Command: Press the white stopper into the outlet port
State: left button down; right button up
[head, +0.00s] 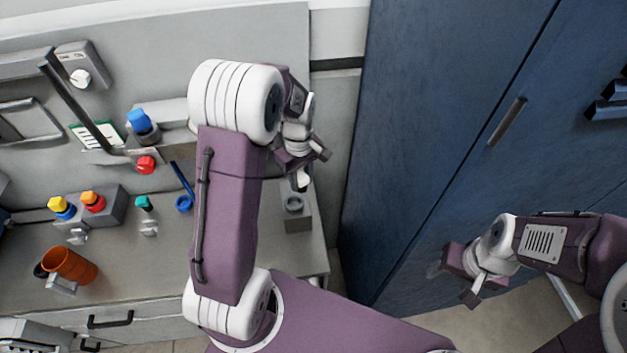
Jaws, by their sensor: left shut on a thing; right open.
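My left gripper (301,172) is shut on the white stopper (301,182), which shows as a small white piece below the dark fingers. The stopper is above a grey block with a round ring-shaped opening (294,203), which looks like the outlet port, at the right end of the counter. From this angle I cannot tell how large the gap between them is. My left arm hides part of the counter behind it. My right gripper (455,284) is open and empty, in front of the blue cabinet on the right.
The grey counter (130,265) holds an orange cup (70,265), a block with yellow and orange knobs (103,207), a green-topped piece (146,210) and a blue ring tool (183,202). A blue-capped bottle (142,125) and red knob (146,165) stand behind. The blue cabinet (430,140) stands right.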

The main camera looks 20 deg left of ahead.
aim_at(294, 196)
pick_arm(q)
jog(key=shift+s+a+r+n, duration=0.15)
jog(key=shift+a+n, duration=0.05)
jog(key=shift+a, duration=0.4)
jog(key=shift+s+a+r+n, duration=0.15)
jog(key=shift+a+n, duration=0.05)
jog(key=shift+a, duration=0.4)
jog(key=shift+f+b, duration=1.6)
jog(key=shift+f, duration=0.2)
jog(key=shift+a, duration=0.1)
jog(key=shift+f+b, duration=2)
jog(key=shift+f, duration=1.1)
jog(key=shift+s, duration=0.1)
